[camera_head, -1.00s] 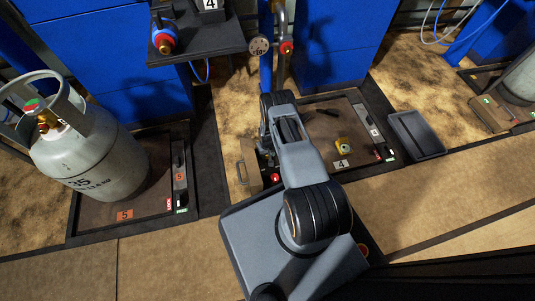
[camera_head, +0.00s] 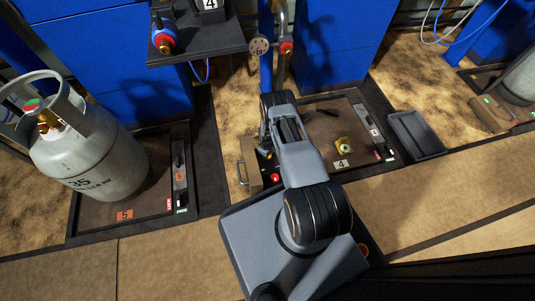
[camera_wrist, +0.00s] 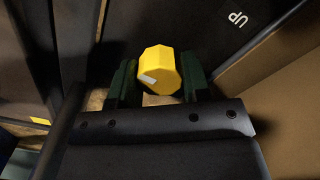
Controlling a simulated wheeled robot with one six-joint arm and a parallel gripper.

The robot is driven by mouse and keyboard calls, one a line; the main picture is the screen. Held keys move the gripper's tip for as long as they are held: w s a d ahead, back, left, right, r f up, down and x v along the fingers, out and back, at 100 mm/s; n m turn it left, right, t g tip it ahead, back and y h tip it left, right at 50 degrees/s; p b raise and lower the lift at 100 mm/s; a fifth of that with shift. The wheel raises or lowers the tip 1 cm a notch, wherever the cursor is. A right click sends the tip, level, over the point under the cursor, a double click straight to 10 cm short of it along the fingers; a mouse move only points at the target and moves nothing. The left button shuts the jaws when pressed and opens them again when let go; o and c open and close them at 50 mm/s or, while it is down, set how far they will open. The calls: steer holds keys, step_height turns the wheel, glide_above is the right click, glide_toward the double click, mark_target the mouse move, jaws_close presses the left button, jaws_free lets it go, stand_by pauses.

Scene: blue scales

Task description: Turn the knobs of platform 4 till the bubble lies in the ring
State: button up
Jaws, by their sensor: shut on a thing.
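Platform 4 (camera_head: 317,138) lies on the floor behind my arm in the head view, with a "4" label (camera_head: 341,163) on its front part. The gripper is shut on this knob. My arm hides the gripper and the knob in the head view.
A grey cylinder (camera_head: 92,160) stands on platform 5 at left. A black tray (camera_head: 417,136) lies right of platform 4. A brown box (camera_head: 249,164) with a handle is on its left. A pipe with a red valve (camera_head: 286,48) rises behind. The front floor at right is clear.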

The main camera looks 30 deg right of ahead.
steer(key=shift+n, duration=1.5)
steer(key=o, duration=0.9)
steer(key=shift+o, duration=0.2)
step_height(320, 180, up, 14)
steer(key=p, duration=0.6)
steer(key=shift+p, duration=0.3)
steer(key=shift+f, duration=0.1)
